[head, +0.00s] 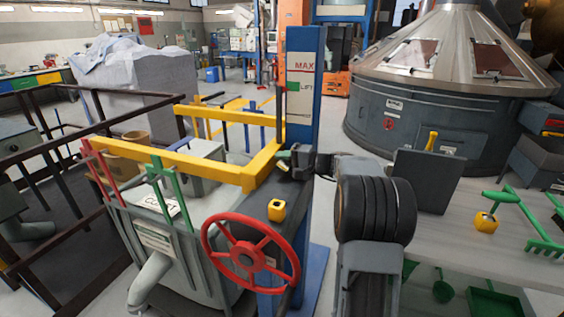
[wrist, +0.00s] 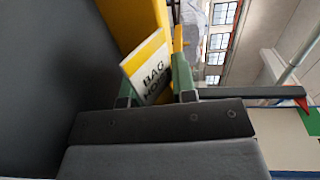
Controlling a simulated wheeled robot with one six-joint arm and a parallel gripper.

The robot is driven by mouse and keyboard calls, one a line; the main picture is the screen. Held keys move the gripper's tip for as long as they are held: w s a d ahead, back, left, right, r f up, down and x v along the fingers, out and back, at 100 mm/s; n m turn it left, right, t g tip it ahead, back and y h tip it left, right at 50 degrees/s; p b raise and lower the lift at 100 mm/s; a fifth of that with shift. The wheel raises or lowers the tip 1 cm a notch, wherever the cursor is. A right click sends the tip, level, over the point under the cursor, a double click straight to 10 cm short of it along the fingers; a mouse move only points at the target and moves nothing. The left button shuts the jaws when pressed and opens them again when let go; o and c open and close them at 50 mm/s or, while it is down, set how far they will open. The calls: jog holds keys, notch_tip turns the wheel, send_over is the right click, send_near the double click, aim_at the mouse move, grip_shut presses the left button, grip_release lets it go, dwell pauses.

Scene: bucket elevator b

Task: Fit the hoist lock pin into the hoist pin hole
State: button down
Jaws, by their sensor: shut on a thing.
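My gripper (head: 292,158) is beside the corner of the yellow hoist beam, by the blue post. In the wrist view my gripper (wrist: 155,90) is shut on what I take to be the hoist lock pin. A green piece (wrist: 183,74) with a narrow yellow part above it shows at the right finger; the rest of the pin is hard to make out. A white plate lettered like "BAG HOIST" (wrist: 150,72) shows between the fingers, against yellow. I cannot tell which opening is the hoist pin hole; a yellow block (head: 277,210) with a dark top sits below the gripper.
The yellow beam (head: 190,164) runs left over a grey bin. The blue post (head: 304,90) stands behind. A red handwheel (head: 250,254) is in front. Right, a bench (head: 450,232) carries a yellow block and green tools. Dark railings (head: 60,230) stand left.

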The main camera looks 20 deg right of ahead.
jog(key=shift+w+d, duration=0.1)
jog(key=c, duration=0.8)
grip_release()
jog(key=shift+c, duration=0.2)
jog(key=shift+d, duration=0.1)
jog(key=b+v, duration=0.1)
jog(key=v, duration=1.2)
jog(key=shift+s+d+b, duration=0.2)
jog(key=shift+s+b, duration=0.1)
